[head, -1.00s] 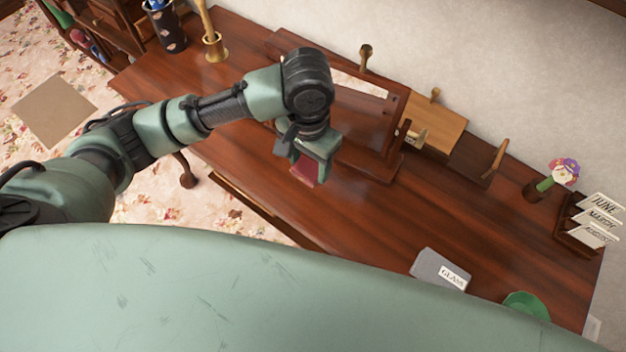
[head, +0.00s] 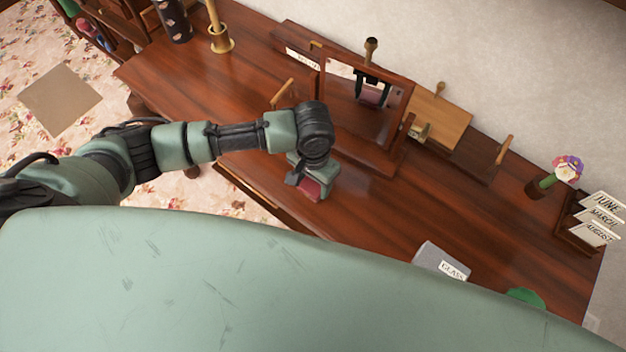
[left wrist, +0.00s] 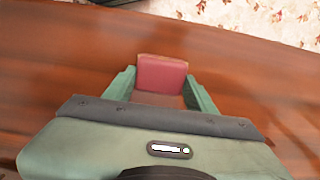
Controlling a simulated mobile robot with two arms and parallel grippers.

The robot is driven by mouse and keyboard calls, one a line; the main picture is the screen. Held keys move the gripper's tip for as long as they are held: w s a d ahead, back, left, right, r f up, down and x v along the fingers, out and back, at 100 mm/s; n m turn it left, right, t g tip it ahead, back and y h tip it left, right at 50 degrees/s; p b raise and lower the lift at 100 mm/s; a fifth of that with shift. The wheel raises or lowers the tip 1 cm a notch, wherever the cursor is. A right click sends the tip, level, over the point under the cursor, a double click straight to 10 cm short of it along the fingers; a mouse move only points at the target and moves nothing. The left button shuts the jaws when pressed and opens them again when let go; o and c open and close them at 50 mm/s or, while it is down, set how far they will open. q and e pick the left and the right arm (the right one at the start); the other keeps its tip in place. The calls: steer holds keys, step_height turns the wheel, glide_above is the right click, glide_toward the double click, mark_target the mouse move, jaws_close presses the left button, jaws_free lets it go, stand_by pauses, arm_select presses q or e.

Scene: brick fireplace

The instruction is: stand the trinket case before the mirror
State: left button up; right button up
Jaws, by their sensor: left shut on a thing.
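The trinket case is a small dark red box (head: 309,188), seen under my left gripper (head: 314,180) in the head view. In the left wrist view the red case (left wrist: 162,74) sits between the two green fingers of the left gripper (left wrist: 162,88), which is shut on it. I cannot tell whether the case touches the tabletop. The mirror (head: 398,128) has a dark wooden frame and stands behind the gripper, toward the wall. My right gripper is not in view.
The wooden table (head: 400,212) has bare room in front of the mirror and to its right. A grey box marked GLASS (head: 441,261) and a green item (head: 525,298) are near the front edge. A wooden rack (head: 440,115) stands right of the mirror.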

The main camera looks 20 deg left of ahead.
mark_target(313, 185)
arm_select(q)
steer(key=shift+f, duration=0.1)
steer(key=o, duration=1.3)
steer(key=shift+o, duration=0.2)
step_height(313, 185, up, 12)
steer(key=shift+b, duration=0.4)
